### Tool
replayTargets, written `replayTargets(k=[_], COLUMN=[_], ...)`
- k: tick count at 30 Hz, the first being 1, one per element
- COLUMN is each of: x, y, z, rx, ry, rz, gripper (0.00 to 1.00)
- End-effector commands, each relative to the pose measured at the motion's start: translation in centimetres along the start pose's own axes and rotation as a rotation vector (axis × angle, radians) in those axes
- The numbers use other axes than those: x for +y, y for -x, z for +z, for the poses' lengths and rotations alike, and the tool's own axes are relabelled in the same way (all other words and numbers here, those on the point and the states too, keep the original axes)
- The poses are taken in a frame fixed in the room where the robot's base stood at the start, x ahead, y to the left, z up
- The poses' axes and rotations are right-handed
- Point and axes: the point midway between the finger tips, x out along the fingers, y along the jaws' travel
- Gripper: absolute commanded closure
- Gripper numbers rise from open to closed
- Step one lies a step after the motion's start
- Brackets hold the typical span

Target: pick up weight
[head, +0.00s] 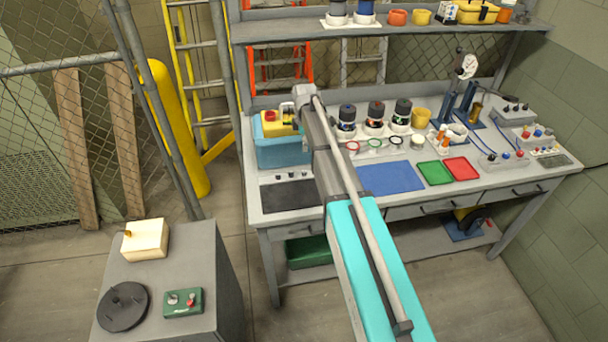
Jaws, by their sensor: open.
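I cannot pick out the weight with certainty. A round dark disc (123,306) with a small upright knob lies flat on the grey cabinet at the lower left; I cannot tell if it is the weight. My arm reaches from the lower right up over the workbench, and its far end is beside the blue tank (280,153). A yellow block (274,127) with a red round part shows at the tank's top. My gripper's fingers cannot be made out at the arm's far end. My arm hides part of the tank's right side and the bench behind it.
The grey cabinet (215,290) also carries a cream box (145,239) and a green switch box (183,302). On the workbench are dark-topped jars (376,116), a blue mat (391,178), green and red trays (435,172) and instruments at right. A shelf (400,28) overhangs the back.

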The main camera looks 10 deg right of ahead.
Motion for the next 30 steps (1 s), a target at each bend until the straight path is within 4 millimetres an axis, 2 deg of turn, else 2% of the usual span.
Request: replayTargets(k=[9,30], x=[0.0,-0.1], y=[-2.8,-7.8], z=[-0.1,-0.1], rx=[0.000,0.000], ry=[0.000,0.000], rz=[0.000,0.000], gripper=[0.29,0.29])
